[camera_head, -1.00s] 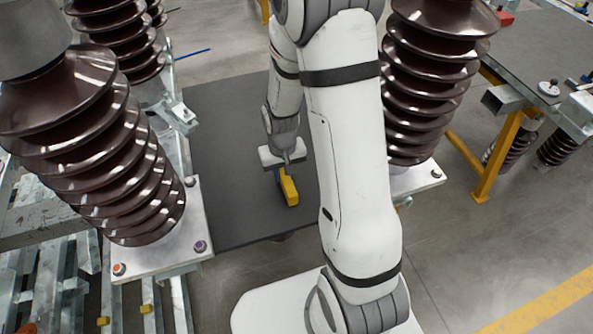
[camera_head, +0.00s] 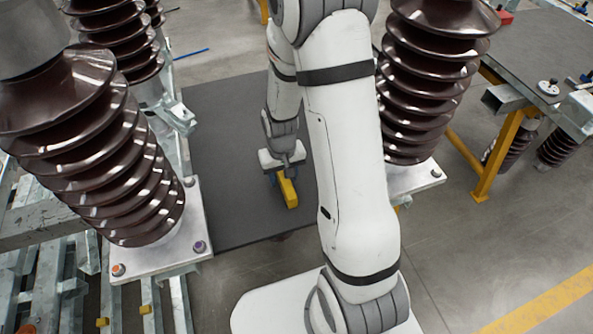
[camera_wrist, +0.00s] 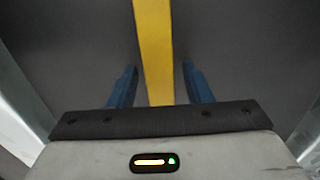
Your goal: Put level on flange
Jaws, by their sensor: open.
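The yellow level (camera_head: 288,190) lies on the dark grey tabletop. In the wrist view the level (camera_wrist: 154,35) runs as a long bar from the top edge down between the blue fingers. My gripper (camera_wrist: 160,72) is open, with one finger on each side of the level and a visible gap to each. In the head view my gripper (camera_head: 277,178) is just at the level and hides its far end. A square metal flange plate with bolts (camera_head: 165,250) is under the left brown insulator. Another flange plate (camera_head: 418,183) is under the right insulator, partly hidden by my arm.
The ribbed left insulator (camera_head: 90,150) and right insulator (camera_head: 430,80) stand on either side of the dark tabletop (camera_head: 225,130). A third insulator (camera_head: 125,40) is behind on the left. A workbench with yellow legs (camera_head: 490,160) stands at right.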

